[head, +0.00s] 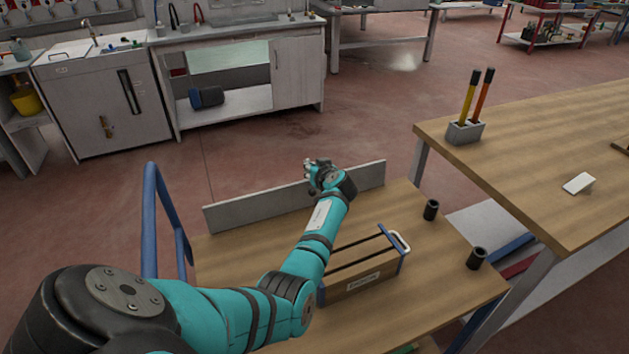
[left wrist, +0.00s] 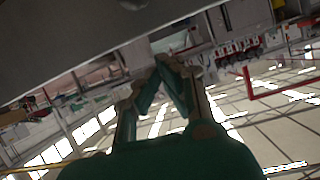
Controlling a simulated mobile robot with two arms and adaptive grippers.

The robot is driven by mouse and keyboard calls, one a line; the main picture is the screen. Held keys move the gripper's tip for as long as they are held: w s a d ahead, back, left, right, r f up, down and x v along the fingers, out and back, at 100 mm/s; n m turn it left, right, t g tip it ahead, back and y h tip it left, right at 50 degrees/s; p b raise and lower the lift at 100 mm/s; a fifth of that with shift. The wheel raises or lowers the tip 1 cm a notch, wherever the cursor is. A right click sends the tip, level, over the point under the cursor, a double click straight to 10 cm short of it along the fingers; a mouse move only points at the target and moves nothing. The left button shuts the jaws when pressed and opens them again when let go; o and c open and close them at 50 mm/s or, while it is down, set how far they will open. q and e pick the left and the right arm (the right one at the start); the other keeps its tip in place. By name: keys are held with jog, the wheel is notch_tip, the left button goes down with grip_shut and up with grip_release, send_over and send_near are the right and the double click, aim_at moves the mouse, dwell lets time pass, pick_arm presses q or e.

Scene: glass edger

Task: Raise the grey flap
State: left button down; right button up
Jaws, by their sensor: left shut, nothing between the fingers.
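The grey flap (head: 245,206) is a long, narrow panel along the far edge of a wooden-topped cart. Its face rises above the cart top; I cannot tell its exact angle. My left gripper (head: 308,169) reaches across the cart to the flap's top edge, right of its middle, and my wrist hides part of the panel. In the left wrist view the fingers (left wrist: 163,62) are shut and empty, close below a broad grey surface (left wrist: 60,40) that looks like the flap. Whether they touch it I cannot tell. My right gripper is not in view.
A blue rail (head: 152,215) stands at left. A workbench (head: 540,150) is at right. Floor beyond the flap is clear.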

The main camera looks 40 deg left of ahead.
pick_arm(q)
jog(key=s+d+f, duration=0.1)
jog(key=d+f+p, duration=0.1)
jog(key=shift+s+d+f, duration=0.2)
jog(key=shift+s+f, duration=0.1)
jog(key=shift+s, duration=0.05)
jog(key=shift+f, duration=0.15)
jog(key=d+b, duration=0.1)
jog(key=s+b, duration=0.1)
jog(key=b, duration=0.1)
jog(key=shift+d+f, duration=0.4)
